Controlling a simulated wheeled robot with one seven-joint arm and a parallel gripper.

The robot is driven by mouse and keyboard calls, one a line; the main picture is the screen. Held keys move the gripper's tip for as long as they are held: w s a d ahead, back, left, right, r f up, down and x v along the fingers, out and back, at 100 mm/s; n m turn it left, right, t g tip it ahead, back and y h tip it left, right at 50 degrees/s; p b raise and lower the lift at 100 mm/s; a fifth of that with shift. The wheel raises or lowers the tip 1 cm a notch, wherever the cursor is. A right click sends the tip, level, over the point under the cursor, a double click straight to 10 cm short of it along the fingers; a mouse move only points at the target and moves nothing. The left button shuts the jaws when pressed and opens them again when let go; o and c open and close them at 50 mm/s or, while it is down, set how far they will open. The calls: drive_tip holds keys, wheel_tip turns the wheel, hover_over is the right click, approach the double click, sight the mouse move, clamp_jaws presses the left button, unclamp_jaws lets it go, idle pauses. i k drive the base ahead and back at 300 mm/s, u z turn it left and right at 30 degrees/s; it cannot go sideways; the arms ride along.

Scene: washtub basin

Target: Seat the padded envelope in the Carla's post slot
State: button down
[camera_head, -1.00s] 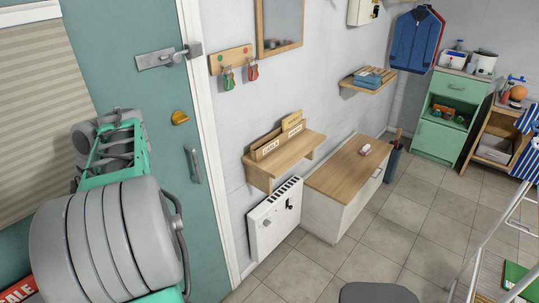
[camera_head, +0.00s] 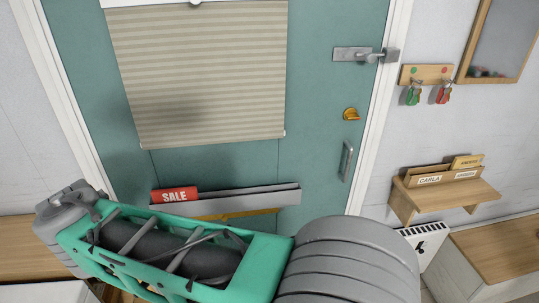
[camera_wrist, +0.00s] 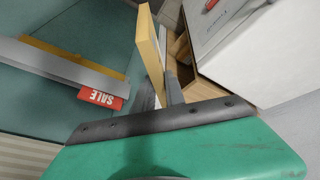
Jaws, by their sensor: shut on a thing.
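The padded envelope (camera_wrist: 152,45) is a tan slab seen nearly edge-on in the wrist view. My gripper (camera_wrist: 161,92) is shut on its near end, and the envelope extends away from the fingers. Carla's post slot is in the wooden wall rack (camera_head: 405,187) at the right of the head view, behind the CARLA label (camera_head: 430,180). A second labelled slot is beside it, with a tan card (camera_head: 467,161) standing behind. My gripper's fingers and the envelope are not clearly visible in the head view. The rack is far to the right of my arm there.
The teal door (camera_head: 320,110) carries a blind (camera_head: 200,70), a handle (camera_head: 347,160) and a grey ledge (camera_head: 250,197) with a red SALE flyer (camera_head: 174,195). Key hooks (camera_head: 425,75) and a mirror hang above the rack. A white heater (camera_head: 425,240) and wooden-topped cabinet (camera_head: 500,247) stand below.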

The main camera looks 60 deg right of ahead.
sight(423, 184)
drive_tip(key=u, duration=1.65)
drive_tip(key=k, duration=2.05)
drive_tip(key=z, duration=2.6)
